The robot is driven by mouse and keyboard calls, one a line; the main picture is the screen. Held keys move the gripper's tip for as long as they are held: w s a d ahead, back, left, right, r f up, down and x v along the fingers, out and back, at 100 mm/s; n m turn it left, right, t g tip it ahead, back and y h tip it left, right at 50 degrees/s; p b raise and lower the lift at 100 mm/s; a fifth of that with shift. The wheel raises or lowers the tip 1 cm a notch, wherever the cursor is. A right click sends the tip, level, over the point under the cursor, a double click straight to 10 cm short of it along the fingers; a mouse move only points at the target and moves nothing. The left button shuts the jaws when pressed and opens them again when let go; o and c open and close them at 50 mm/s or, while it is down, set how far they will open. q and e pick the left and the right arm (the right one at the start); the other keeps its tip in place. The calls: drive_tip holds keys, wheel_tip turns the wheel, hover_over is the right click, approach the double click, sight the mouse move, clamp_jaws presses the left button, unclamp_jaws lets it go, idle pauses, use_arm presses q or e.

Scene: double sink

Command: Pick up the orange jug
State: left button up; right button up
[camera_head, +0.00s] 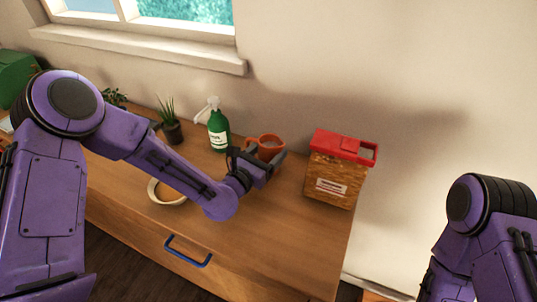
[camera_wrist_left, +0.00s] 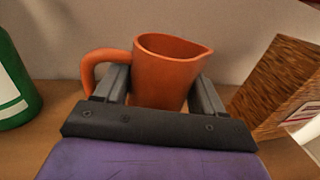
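The orange jug (camera_head: 270,142) stands upright on the wooden counter near the wall, partly hidden behind my left gripper. My left gripper (camera_head: 262,163) reaches it from the front. In the left wrist view the jug (camera_wrist_left: 169,72) sits between the two fingers of my left gripper (camera_wrist_left: 163,90), with its handle to the left, outside the left finger, and its spout to the right. The fingers are apart on either side of the jug body; whether they press on it I cannot tell. My right arm shows at the right edge, but its gripper is out of view.
The counter's front right is clear.

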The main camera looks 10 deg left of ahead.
use_arm(q)
drive_tip(key=shift+c, duration=1.2)
drive_tip(key=shift+r, duration=0.15)
